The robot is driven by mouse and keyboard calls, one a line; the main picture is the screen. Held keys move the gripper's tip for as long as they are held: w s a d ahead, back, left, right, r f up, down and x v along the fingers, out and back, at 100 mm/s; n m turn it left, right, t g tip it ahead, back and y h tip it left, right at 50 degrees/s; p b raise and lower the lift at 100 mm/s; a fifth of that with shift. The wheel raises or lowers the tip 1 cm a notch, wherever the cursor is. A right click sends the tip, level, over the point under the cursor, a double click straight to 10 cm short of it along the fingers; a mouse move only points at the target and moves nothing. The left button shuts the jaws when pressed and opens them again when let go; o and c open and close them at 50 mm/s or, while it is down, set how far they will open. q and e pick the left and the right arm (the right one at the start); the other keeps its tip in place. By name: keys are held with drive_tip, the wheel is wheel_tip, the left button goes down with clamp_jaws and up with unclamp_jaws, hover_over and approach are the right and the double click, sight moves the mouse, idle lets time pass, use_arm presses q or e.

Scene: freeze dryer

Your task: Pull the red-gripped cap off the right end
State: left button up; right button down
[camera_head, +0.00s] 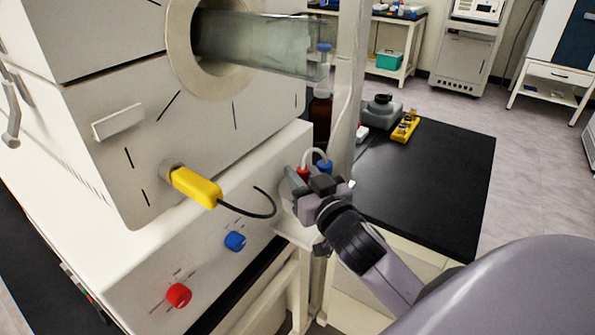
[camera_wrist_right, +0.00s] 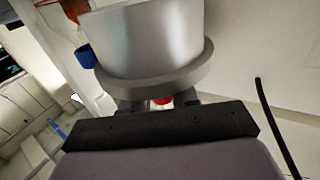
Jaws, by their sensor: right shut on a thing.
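The cap is a grey metal cylinder with a wider flange, large in the right wrist view (camera_wrist_right: 150,45). A small piece of its red grip (camera_wrist_right: 162,101) shows below the flange, between the fingers of my right gripper (camera_wrist_right: 158,108). The right gripper is shut on this grip. In the head view, my right gripper (camera_head: 308,192) is at the right end of the white machine's front, and the cap is a silvery shape (camera_head: 292,184) just left of it, partly hidden. I cannot tell whether the cap is still seated. My left gripper is not in view.
A red piece (camera_head: 303,171) and a blue piece (camera_head: 325,167) with a white tube sit close behind the gripper. A yellow handle (camera_head: 196,187) with a black cable sticks out to the left. A white post (camera_head: 349,100) rises behind. The black bench top (camera_head: 440,190) is largely clear.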

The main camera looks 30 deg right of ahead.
drive_tip(key=shift+s+f+b, duration=0.1)
drive_tip(key=shift+f+b, duration=0.55)
drive_tip(key=shift+b, duration=0.1)
wheel_tip(320, 180, down, 2)
drive_tip(key=shift+f+b, duration=0.15)
drive_tip(key=shift+b, duration=1)
drive_tip(key=shift+f+b, duration=0.6)
drive_tip(key=shift+f, duration=0.2)
drive_tip(key=shift+f, duration=0.3)
drive_tip(key=shift+c, duration=0.8)
unclamp_jaws()
drive_tip(key=shift+a, duration=0.1)
